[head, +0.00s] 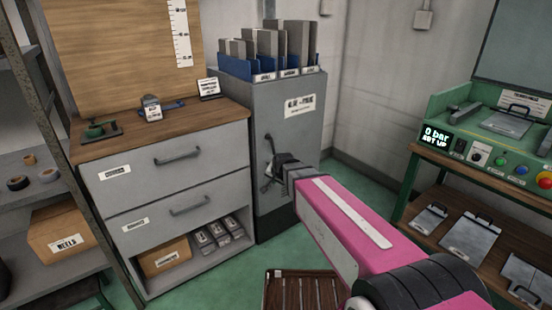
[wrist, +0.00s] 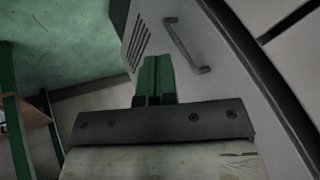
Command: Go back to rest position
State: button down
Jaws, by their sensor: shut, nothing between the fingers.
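My gripper (head: 281,164) is at the end of my pink arm, in front of the grey cabinet (head: 262,108) in the head view. In the wrist view its two green fingers (wrist: 152,66) are together with nothing between them. A grey panel (wrist: 228,92) with a bar handle (wrist: 186,46) and vent slots lies beyond and to the right of the fingers in that view. The fingers appear apart from the handle, though the exact gap cannot be told. In the head view my gripper partly hides the cabinet's front near its handle.
A wood-topped drawer unit (head: 165,135) stands left of the cabinet, with shelving (head: 12,120) at the far left. A green bench (head: 440,150) with a gauge panel stands at right. Green floor (head: 225,268) shows between.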

jog(key=s+d+f+n+g+h, duration=0.1)
jog(key=s+d+f+n+g, duration=0.1)
jog(key=s+d, duration=0.6)
jog(key=s+d+f+n+g+h, duration=0.1)
jog(key=s+d+f+n+g, duration=0.1)
jog(key=s+d, duration=0.7)
jog(key=d+f+g, duration=0.1)
jog(key=d+g, duration=0.1)
jog(key=d, duration=0.3)
jog(key=shift+s+d, duration=0.15)
jog(key=shift+d, duration=0.1)
